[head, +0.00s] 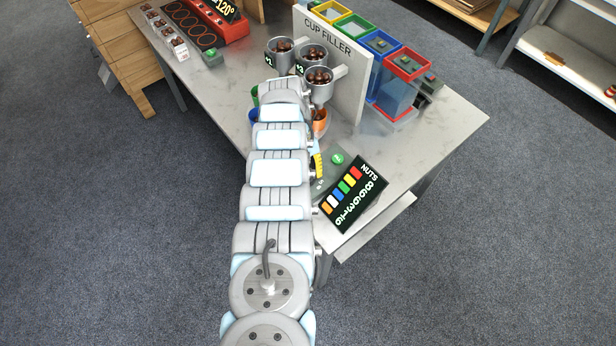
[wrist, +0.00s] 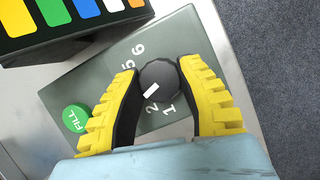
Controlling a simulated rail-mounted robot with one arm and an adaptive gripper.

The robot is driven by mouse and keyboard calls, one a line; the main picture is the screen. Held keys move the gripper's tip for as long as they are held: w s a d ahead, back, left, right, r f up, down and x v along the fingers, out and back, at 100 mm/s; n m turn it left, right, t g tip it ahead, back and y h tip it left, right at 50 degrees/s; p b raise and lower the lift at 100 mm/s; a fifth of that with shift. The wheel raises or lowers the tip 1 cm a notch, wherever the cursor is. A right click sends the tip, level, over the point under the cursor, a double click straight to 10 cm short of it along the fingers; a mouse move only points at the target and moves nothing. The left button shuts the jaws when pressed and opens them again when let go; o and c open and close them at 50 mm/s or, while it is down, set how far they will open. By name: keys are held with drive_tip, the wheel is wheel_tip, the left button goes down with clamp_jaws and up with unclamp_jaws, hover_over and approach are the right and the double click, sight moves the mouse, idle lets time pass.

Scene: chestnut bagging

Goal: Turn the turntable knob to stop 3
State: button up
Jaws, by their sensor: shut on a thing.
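The turntable knob (wrist: 160,76) is round and black with a white pointer mark, on a grey-green panel (wrist: 100,92) in the wrist view. The mark points to the lower left, close to the 2 and towards the left finger. Numbers 1, 2, 5 and 6 show around the knob; 3 and 4 are hidden, apparently by the left finger. My gripper (wrist: 158,84) has its yellow fingers on both sides of the knob, shut on it. In the head view my arm hides the knob, and only a bit of yellow finger (head: 319,163) shows.
A green FILL button (wrist: 75,118) is left of the gripper; the NUTS display (head: 352,196) stands close by. The cup filler's upright panel (head: 335,62), chestnut-filled cups (head: 320,84) and coloured bins (head: 403,66) stand farther back. The table's right part (head: 445,120) is clear.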

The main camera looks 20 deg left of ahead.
idle(0.6)
drive_tip(key=o, duration=1.2)
drive_tip(key=shift+s+d+f, duration=0.1)
drive_tip(key=shift+r, duration=0.25)
drive_tip(key=shift+r, duration=4.85)
